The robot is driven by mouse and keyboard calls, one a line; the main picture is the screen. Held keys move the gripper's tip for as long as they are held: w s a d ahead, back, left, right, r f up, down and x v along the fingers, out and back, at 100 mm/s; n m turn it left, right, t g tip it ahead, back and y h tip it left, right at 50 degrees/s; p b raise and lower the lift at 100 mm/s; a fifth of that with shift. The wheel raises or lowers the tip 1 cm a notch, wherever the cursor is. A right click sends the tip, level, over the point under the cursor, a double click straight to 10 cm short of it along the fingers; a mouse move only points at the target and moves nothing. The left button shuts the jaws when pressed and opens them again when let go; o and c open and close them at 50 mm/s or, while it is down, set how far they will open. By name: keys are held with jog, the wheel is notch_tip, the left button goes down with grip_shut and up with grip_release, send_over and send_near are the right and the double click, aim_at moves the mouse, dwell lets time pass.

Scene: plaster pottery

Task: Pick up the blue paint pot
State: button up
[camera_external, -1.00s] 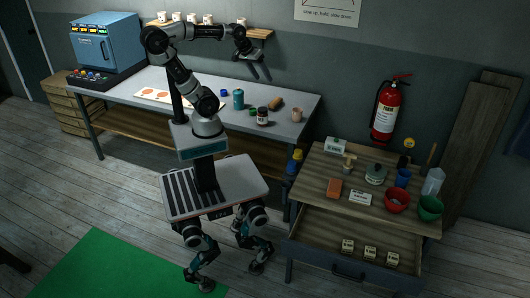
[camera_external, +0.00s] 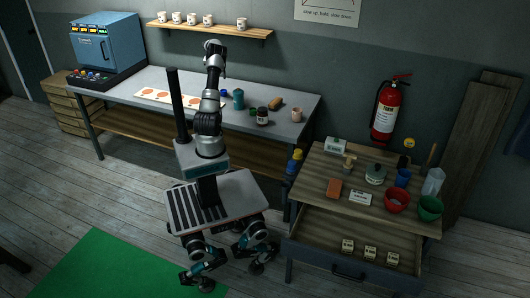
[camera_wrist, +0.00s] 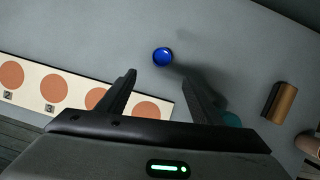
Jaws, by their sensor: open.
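The blue paint pot (camera_wrist: 163,56) is a small round pot on the grey table top. In the wrist view it lies just beyond and between my gripper's fingertips, apart from both. My gripper (camera_wrist: 160,78) is open and empty, above the table.
The strip with orange discs (camera_wrist: 75,95) lies left of the pot. A shelf (camera_external: 215,33) with several cups hangs behind.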

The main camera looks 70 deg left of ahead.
jog(key=b, duration=0.2)
send_near(224, 90)
jog(key=f, duration=0.3)
jog(key=shift+s+d+f, duration=0.15)
jog(key=shift+s+d, duration=0.1)
jog(key=shift+d, duration=0.1)
jog(key=shift+w+x, duration=0.15)
jog(key=shift+x, duration=1.35)
jog(key=shift+w+x, duration=0.15)
jog(key=shift+x, duration=1.4)
jog(key=c, duration=1.2)
jog(key=shift+o, duration=0.2)
jog(key=shift+r, duration=0.2)
